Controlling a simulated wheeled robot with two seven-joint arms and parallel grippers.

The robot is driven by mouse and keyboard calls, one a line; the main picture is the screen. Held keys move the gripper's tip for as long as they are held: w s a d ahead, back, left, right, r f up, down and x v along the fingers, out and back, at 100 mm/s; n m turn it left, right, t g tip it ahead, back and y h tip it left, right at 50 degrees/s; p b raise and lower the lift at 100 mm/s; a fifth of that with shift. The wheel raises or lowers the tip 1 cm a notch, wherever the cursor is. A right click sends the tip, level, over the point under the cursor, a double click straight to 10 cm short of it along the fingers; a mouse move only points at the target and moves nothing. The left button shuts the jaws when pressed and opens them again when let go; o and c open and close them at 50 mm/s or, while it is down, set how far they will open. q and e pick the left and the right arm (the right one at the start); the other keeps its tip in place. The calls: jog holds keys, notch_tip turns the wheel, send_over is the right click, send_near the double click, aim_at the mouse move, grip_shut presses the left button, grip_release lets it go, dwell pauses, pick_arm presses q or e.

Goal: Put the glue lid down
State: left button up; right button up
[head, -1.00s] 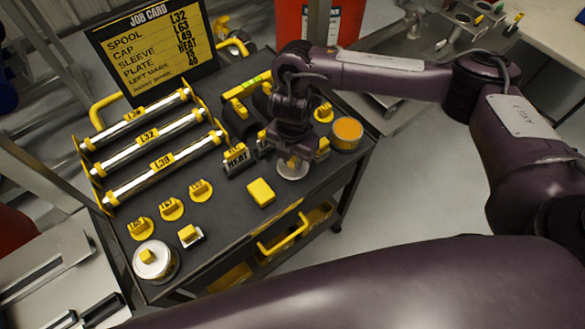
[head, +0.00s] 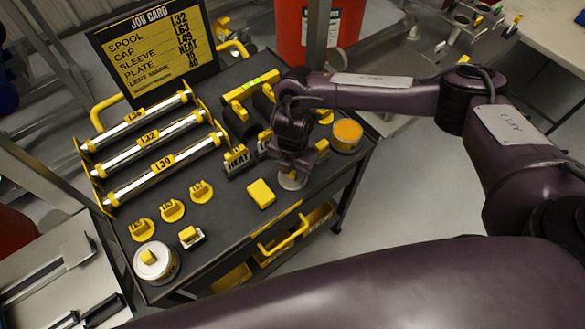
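The glue lid (head: 292,181) is a pale round disc at the right front of the dark cart top, right of a yellow block. My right gripper (head: 291,170) is directly over it, pointing down, shut on its top; the fingers hide the grip point. Whether the lid touches the cart top I cannot tell for sure. The open glue can (head: 347,134), with an orange-yellow top, stands at the cart's right edge, behind and right of the lid. My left gripper is not in view.
A yellow block (head: 261,194) lies just left of the lid. A can with a white lid (head: 152,262) stands at the front left. Yellow caps (head: 172,210), labelled spools (head: 165,161) and a HEAT block (head: 237,158) crowd the cart. The cart's front edge is close to the lid.

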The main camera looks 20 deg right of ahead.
notch_tip(320, 180, up, 12)
jog(key=shift+r, duration=0.2)
dwell(0.5)
dwell(0.4)
